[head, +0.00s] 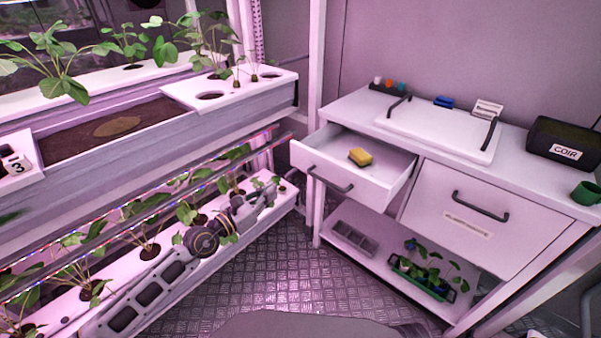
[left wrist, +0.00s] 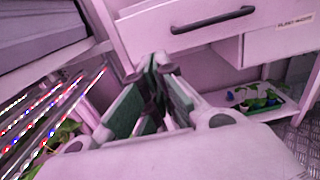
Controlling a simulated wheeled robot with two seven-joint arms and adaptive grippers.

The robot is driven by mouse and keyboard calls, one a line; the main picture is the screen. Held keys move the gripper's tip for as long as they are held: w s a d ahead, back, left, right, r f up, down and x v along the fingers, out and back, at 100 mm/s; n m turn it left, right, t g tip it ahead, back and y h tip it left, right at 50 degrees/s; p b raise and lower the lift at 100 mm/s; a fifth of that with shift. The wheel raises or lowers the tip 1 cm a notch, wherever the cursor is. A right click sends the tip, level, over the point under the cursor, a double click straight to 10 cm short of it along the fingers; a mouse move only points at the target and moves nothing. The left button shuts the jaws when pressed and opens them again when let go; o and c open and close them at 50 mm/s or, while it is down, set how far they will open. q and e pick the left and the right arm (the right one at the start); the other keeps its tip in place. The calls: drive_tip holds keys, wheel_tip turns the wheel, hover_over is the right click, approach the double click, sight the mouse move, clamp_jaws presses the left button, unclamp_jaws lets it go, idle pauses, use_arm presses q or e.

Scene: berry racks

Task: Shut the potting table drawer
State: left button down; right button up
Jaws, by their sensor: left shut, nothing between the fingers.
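The potting table drawer (head: 345,190) stands pulled out at the table's left side, with a yellow sponge (head: 360,157) inside. Its dark bar handle (head: 331,179) is on the white front. In the left wrist view the drawer front (left wrist: 180,40) and handle (left wrist: 212,18) are above and beyond my fingers. My left gripper (head: 284,188) is shut and empty, left of and slightly below the drawer front, apart from the handle. Its fingers also show in the left wrist view (left wrist: 156,66). My right gripper is not in view.
Berry racks (head: 225,113) with plants run close along my left arm. The potting table (head: 360,108) has a second, closed front with a handle (head: 480,206). A green tray of seedlings (head: 425,282) sits on its lower shelf. The metal floor before the table is clear.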

sight(306, 167)
use_arm(q)
drive_tip(key=shift+w, duration=0.2)
